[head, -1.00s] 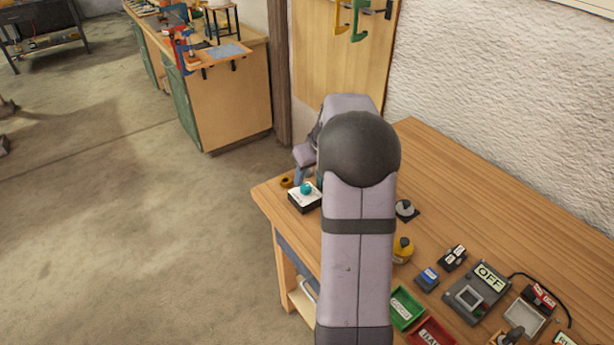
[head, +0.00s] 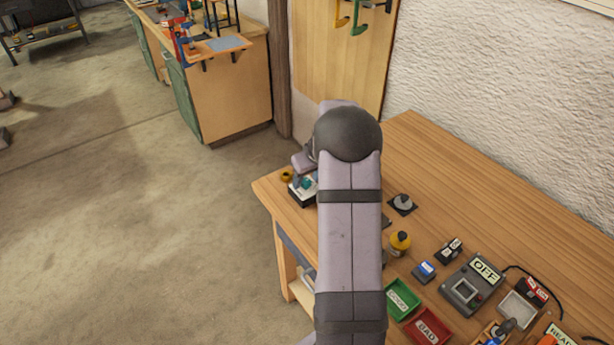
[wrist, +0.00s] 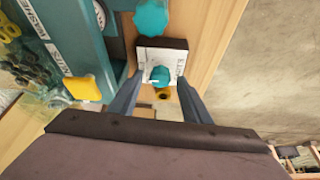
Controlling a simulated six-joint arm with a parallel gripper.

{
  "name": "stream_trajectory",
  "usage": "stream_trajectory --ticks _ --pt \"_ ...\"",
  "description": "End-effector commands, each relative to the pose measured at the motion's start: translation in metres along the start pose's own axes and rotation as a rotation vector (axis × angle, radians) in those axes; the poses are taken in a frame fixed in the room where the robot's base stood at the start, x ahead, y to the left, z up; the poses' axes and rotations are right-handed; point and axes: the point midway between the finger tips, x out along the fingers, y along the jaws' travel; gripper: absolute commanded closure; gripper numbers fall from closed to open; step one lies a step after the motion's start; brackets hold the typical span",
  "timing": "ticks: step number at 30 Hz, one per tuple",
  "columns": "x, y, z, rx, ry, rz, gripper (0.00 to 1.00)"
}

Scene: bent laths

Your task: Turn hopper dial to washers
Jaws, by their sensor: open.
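In the wrist view, a small dark box with a white top carries a teal dial knob (wrist: 160,75). A label on its right side is too small to read surely. My gripper (wrist: 160,92) is open, its two blue-grey fingers on either side of the knob, with nothing held. I cannot tell whether they touch it. A larger scalloped teal knob (wrist: 151,18) shows above the box. The teal hopper (wrist: 85,35) at left bears labels reading like WASHERS and NUTS. In the head view, the white-topped box (head: 303,197) is near the table's left corner, partly behind my arm.
A yellow flap (wrist: 82,88) juts beside the left finger. A yellow ring (head: 286,176) lies near the table corner. A grey knob (head: 402,203), yellow bottle (head: 400,242), OFF box (head: 474,288), green tray (head: 402,299) and red tray (head: 430,326) stand to the right. The back right of the table is clear.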

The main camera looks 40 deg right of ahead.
Motion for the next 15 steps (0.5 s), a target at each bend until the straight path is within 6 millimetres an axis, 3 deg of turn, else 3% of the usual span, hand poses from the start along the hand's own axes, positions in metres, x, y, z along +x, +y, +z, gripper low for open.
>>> stream_trajectory --ticks 10,15 --pt "0.0027 -0.0001 -0.0002 0.0 0.001 0.0 0.59" --pt "0.0026 -0.0001 -0.0002 0.0 0.001 0.0 0.97"
